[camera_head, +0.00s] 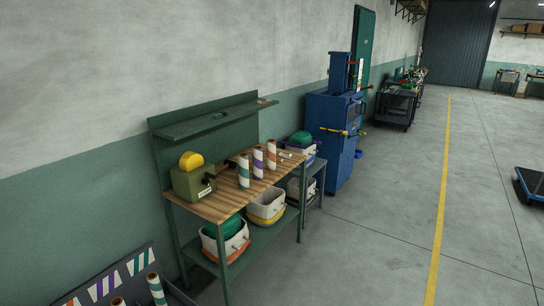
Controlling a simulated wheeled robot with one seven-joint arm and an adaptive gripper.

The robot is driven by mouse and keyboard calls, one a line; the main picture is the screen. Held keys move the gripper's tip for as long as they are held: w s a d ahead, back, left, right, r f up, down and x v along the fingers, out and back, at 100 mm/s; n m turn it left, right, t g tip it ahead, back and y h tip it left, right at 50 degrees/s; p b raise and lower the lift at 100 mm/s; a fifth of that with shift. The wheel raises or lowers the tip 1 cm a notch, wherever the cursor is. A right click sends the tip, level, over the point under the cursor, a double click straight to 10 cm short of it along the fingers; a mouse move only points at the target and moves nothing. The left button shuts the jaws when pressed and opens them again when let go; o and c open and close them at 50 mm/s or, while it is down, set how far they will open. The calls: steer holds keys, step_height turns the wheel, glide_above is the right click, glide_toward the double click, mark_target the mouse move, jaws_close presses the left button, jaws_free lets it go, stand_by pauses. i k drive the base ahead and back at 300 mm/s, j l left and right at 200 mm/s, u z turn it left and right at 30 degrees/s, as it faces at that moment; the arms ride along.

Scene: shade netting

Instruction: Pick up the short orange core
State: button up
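Three upright striped cores stand in a row on the wooden top of a green workbench (215,207), left of centre. The one on the right is orange and white (271,155), the middle one is purple and white (257,162), and the left one is teal and white (243,171). They look similar in height; I cannot tell from here whether the orange one is a short core. Another teal-striped core (157,290) stands at the lower left, beside a brown core top (118,300) cut off by the frame edge. My gripper is not in view.
An olive box machine (193,184) with a yellow wheel sits on the bench's left end. A blue cabinet (330,140) stands beyond. The floor (380,240) right of the bench is clear, crossed by a yellow line (439,210).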

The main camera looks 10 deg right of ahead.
mark_target(271, 143)
steer(key=i+l+u, duration=0.1)
steer(key=i, duration=0.5)
steer(key=i+l, duration=0.3)
steer(key=i, duration=0.25)
steer(key=i+l+u, duration=0.15)
steer(key=i, duration=0.45)
steer(key=i+l+u, duration=0.1)
steer(key=i+l, duration=0.3)
steer(key=i, duration=0.15)
steer(key=i+l, duration=0.35)
steer(key=i, duration=0.2)
steer(key=j+u, duration=0.05)
